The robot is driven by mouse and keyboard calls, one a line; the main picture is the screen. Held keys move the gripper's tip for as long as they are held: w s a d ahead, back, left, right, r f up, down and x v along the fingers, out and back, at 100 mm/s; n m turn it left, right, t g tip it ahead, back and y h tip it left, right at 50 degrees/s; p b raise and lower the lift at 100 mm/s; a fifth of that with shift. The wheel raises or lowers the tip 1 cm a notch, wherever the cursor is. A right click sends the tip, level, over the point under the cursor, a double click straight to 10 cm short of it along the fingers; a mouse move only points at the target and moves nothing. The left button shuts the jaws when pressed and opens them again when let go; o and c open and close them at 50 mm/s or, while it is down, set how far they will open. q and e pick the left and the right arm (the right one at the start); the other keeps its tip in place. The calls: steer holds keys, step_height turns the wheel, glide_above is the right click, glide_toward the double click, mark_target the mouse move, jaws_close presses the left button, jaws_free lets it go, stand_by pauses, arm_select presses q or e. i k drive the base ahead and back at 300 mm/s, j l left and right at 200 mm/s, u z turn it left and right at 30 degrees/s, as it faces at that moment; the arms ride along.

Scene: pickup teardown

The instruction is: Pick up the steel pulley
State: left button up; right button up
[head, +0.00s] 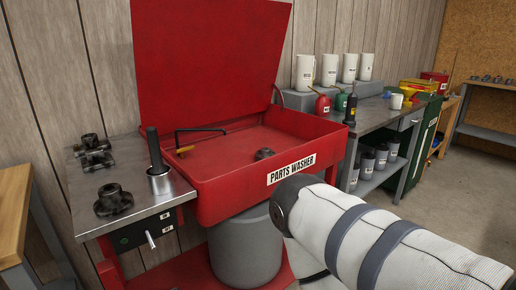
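I cannot tell for sure which part is the steel pulley. A small dark round part (264,153) lies in the basin of the red parts washer (225,180). A dark flanged part with a raised hub (113,200) sits at the front of the steel side table (150,208). Several dark fittings (92,150) lie behind it on the same table. My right arm, in a white sleeve with grey bands, comes in from the lower right and covers part of the floor in front of the washer. Neither gripper shows.
The washer's red lid stands open. A dark upright rod in a metal cup (158,172) stands on the side table. A grey drum (250,247) is under the basin. A workbench (375,122) with cans and bottles stands right. Floor is clear at far right.

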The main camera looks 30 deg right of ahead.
mark_target(264, 153)
steer(key=i+l+u, duration=0.1)
steer(key=l, duration=0.25)
steer(key=i+l+u, duration=0.15)
steer(key=l, duration=0.2)
steer(key=i+l+u, duration=0.1)
steer(key=l, duration=0.3)
steer(key=l+u, duration=0.1)
steer(key=l, duration=0.25)
steer(key=i, duration=0.05)
